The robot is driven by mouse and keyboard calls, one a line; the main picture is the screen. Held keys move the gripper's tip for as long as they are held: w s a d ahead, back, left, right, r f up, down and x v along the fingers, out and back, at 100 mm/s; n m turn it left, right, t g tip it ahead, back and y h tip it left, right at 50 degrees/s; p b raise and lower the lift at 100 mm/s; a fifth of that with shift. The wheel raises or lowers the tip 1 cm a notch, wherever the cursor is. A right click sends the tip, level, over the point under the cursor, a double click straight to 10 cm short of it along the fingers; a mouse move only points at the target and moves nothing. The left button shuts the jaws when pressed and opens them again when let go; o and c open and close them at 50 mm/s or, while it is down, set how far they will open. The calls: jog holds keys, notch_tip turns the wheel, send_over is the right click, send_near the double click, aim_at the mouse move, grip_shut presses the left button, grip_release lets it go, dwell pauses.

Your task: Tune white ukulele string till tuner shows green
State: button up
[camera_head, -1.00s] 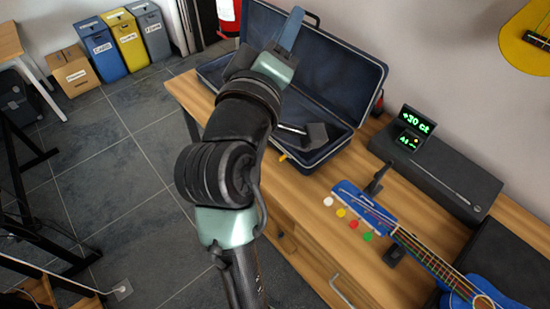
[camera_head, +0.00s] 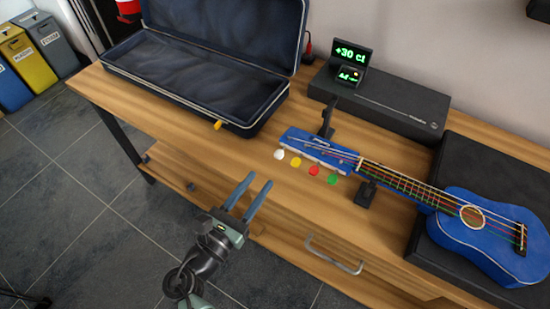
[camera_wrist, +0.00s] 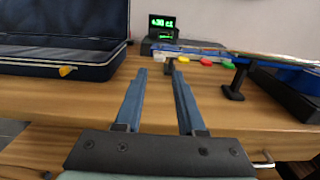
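A blue ukulele (camera_head: 490,235) lies on the wooden table, its headstock (camera_head: 320,148) pointing left. White (camera_head: 280,154), yellow (camera_head: 296,162), red (camera_head: 314,170) and green (camera_head: 332,179) peg knobs line the headstock's near side. The tuner display (camera_head: 352,55) reads about "+30 ct" in green, with a smaller screen (camera_head: 349,75) below it. My gripper (camera_head: 254,181) is open and empty near the table's front edge, left of and nearer than the white knob. In the wrist view its blue fingers (camera_wrist: 159,73) point toward the display (camera_wrist: 162,22); the knobs show just beyond, right of centre.
An open dark case (camera_head: 195,85) with an orange latch (camera_head: 217,125) stands at the back left. A black box (camera_head: 400,108) is behind the ukulele. Black supports (camera_head: 327,118) stand by the neck. A drawer handle (camera_head: 335,262) sticks out in front. Tabletop between case and knobs is clear.

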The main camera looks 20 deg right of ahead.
aim_at(277, 158)
jog(key=x, duration=0.8)
jog(key=shift+d, duration=0.1)
grip_shut()
